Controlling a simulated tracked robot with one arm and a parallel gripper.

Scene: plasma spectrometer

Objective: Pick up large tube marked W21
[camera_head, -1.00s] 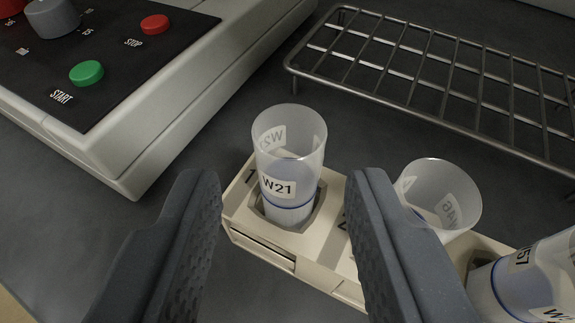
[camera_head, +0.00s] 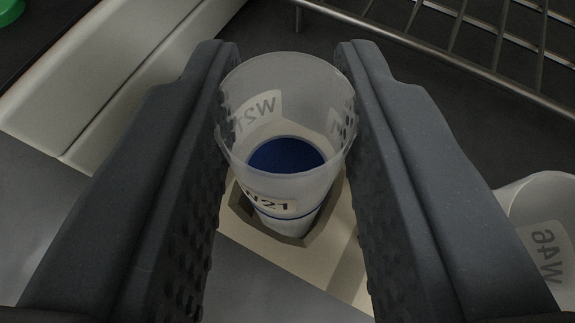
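The large tube marked W21 (camera_head: 286,190) is a clear, open-topped cup with a white label and dark blue inside. It sits in its slot in the cream rack (camera_head: 275,265), mid-view. My gripper (camera_head: 287,50) is open, with one dark, dimpled finger on the left of the tube and one on the right. The tube's upper part lies between the fingers, close to both pads. I cannot tell whether either pad touches it. The tube's lower end is hidden in the slot.
Another clear tube marked W46 or similar (camera_head: 545,215) stands close by at the right, partly behind my right finger. A wire rack (camera_head: 470,45) is at the upper right.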

